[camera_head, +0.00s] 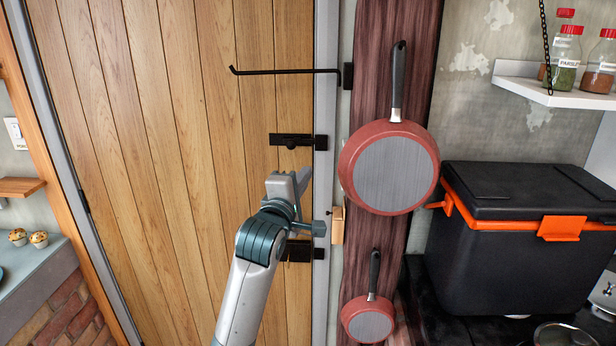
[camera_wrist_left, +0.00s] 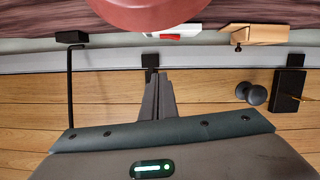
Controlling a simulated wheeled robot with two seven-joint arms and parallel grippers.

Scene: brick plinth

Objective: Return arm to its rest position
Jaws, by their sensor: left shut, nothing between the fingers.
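My left arm comes in from the bottom of the head view, and its grey left gripper (camera_head: 301,178) is raised in front of the wooden door (camera_head: 190,120). In the left wrist view, the two dark fingers of the left gripper (camera_wrist_left: 158,80) lie together with nothing between them. The gripper overlaps the area just below a black door fitting (camera_head: 291,140) in the head view. I cannot tell whether it touches the door. My right gripper is in neither view.
A large red pan (camera_head: 395,168) and a small one (camera_head: 368,319) hang right of the gripper. A black bar (camera_head: 285,71) juts across the door above. A black cooler (camera_head: 525,240) stands at right, below a spice shelf (camera_head: 555,88). A counter (camera_head: 30,280) is at left.

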